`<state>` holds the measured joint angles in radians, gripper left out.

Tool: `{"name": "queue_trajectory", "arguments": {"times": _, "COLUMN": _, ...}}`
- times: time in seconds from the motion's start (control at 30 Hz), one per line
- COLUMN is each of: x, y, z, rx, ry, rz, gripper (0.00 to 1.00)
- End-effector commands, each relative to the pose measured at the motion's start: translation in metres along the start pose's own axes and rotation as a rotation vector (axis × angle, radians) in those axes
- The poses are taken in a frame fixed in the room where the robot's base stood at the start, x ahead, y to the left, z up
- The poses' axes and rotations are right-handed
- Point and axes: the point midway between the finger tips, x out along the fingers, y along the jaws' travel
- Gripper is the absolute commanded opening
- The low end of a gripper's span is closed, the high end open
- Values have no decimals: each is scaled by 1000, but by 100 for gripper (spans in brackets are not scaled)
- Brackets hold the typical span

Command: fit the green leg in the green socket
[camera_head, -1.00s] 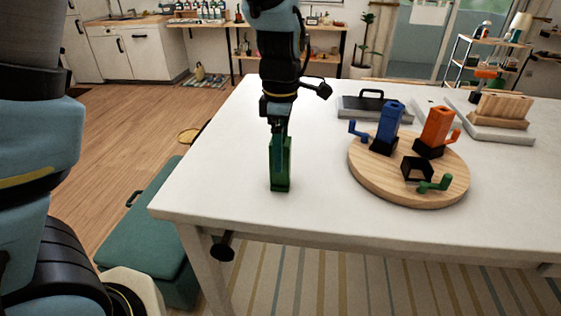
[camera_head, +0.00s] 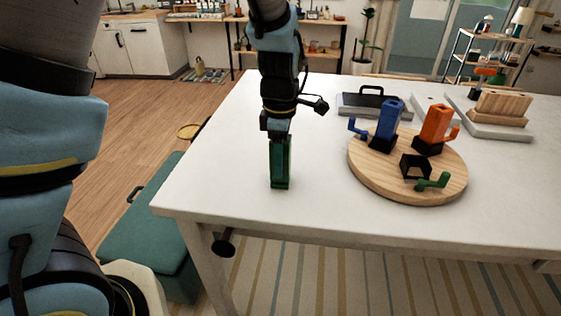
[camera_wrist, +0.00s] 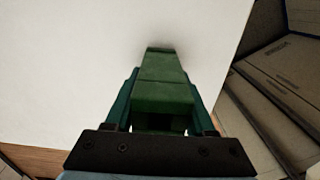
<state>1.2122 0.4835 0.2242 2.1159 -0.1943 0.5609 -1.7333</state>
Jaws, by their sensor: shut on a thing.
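The green leg (camera_head: 280,184) is upright at the left part of the white table, its lower end at or very near the tabletop. My gripper (camera_head: 280,150) is above it with the fingers down along its sides, shut on it. In the wrist view the green leg (camera_wrist: 163,95) lies between my two fingers (camera_wrist: 165,112). The green socket (camera_head: 416,167) is a black square holder with a green handle (camera_head: 433,181), at the front of the round wooden board (camera_head: 369,185). Its opening looks empty.
A blue leg (camera_head: 388,120) and an orange leg (camera_head: 436,124) stand in black sockets on the board. A grey tray (camera_head: 350,106) and a wooden block rack (camera_head: 502,107) are behind. Bare white tabletop (camera_head: 315,200) lies between the green leg and the board.

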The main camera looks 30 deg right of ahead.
Motion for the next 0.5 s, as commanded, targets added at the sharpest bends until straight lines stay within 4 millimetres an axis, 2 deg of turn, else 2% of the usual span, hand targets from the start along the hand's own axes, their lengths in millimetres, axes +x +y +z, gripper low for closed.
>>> {"name": "queue_trajectory", "arguments": {"times": 0.03, "x": 0, "y": 0, "z": 0, "rx": 0, "ry": 0, "rz": 0, "gripper": 34}}
{"name": "queue_trajectory", "arguments": {"times": 0.33, "x": 0, "y": 0, "z": 0, "rx": 0, "ry": 0, "rz": 0, "gripper": 0}}
{"name": "queue_trajectory", "arguments": {"times": 0.5, "x": 0, "y": 0, "z": 0, "rx": 0, "ry": 0, "rz": 1, "gripper": 0}}
